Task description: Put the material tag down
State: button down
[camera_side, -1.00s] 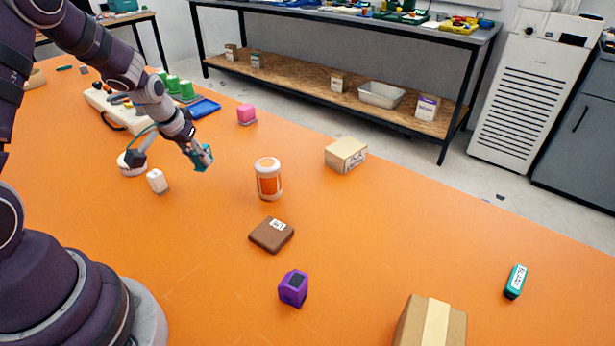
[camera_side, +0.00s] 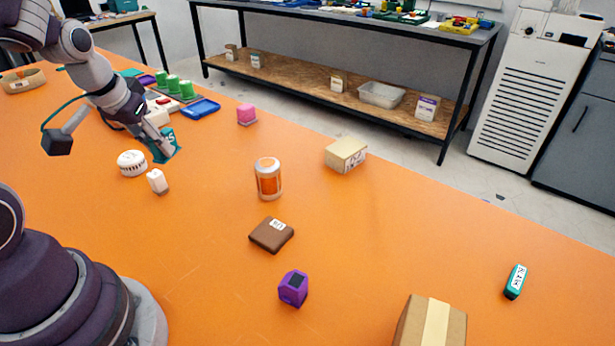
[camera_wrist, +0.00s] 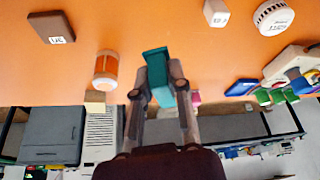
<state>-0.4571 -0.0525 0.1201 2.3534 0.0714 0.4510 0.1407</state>
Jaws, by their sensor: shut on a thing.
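The material tag is a teal block with a white mark (camera_side: 160,147), held above the orange table in the side view. My gripper (camera_side: 168,150) is shut on it. In the wrist view the teal tag (camera_wrist: 158,72) sits between the two fingers of my gripper (camera_wrist: 160,88), and its far end sticks out past the fingertips. The side view does not clearly show how high the tag is above the table.
A white round puck (camera_side: 132,163) and a small white block (camera_side: 157,181) lie near the gripper. A blue tray (camera_side: 200,109) and green spools (camera_side: 173,84) stand behind. An orange jar (camera_side: 268,179) and brown box (camera_side: 271,235) are right. Orange table between is clear.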

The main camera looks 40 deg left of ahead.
jog(key=shift+w+d+r, duration=0.1)
jog(key=shift+w+r, duration=0.1)
jog(key=shift+r, duration=0.35)
jog(key=shift+w+d+r, duration=0.1)
jog(key=shift+w+r, duration=0.05)
jog(key=shift+r, duration=0.4)
jog(key=w+d+m, duration=0.2)
jog(key=w, duration=0.1)
jog(key=m+h, duration=0.4)
jog(key=m, duration=0.3)
send_over(356, 243)
jog(key=s, duration=0.1)
jog(key=f, duration=1.5)
jog(key=shift+a+f, duration=0.15)
jog(key=shift+a, duration=0.1)
jog(key=shift+f, duration=0.1)
jog(key=c, duration=1.4)
grip_release()
jog(key=o, duration=0.3)
jog(key=shift+o, duration=0.2)
